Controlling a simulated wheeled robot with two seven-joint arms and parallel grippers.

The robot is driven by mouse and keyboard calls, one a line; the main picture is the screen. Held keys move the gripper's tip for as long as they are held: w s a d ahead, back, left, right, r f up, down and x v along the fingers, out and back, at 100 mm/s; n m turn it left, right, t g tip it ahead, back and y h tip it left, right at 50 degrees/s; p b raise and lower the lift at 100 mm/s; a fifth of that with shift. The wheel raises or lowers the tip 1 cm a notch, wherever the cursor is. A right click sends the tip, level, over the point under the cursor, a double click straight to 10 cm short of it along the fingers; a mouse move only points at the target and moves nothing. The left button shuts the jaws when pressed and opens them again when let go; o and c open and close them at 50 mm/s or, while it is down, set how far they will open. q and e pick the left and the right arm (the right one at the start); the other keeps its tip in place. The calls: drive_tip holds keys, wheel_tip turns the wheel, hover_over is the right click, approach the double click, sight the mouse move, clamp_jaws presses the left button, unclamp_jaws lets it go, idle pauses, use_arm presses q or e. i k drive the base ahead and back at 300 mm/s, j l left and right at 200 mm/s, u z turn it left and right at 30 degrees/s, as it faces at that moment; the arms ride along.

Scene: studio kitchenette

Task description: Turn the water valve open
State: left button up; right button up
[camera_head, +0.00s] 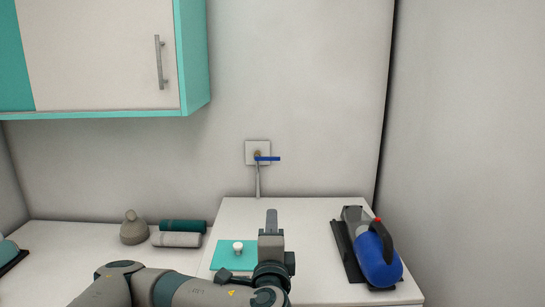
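The water valve is on the back wall, with a square pale plate (250,147) and a blue lever handle (269,158). The handle lies level and points right from the valve's centre. A thin grey pipe (258,182) runs down from it towards the counter. My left gripper (271,217) points towards the wall, in front of and below the valve in the picture, apart from the handle. Its fingers overlap in this view, so their opening is hidden. My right gripper is not in view.
On the counter (310,211), a blue appliance with a black handle (374,258) stands right. A teal mat (222,257) bears a small white knob-like object (238,247). Rolled towels (182,226) and a grey rounded object (133,232) lie left. A cabinet (100,55) hangs upper left.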

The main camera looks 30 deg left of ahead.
sight(257, 158)
drive_tip(key=i+j, duration=0.7)
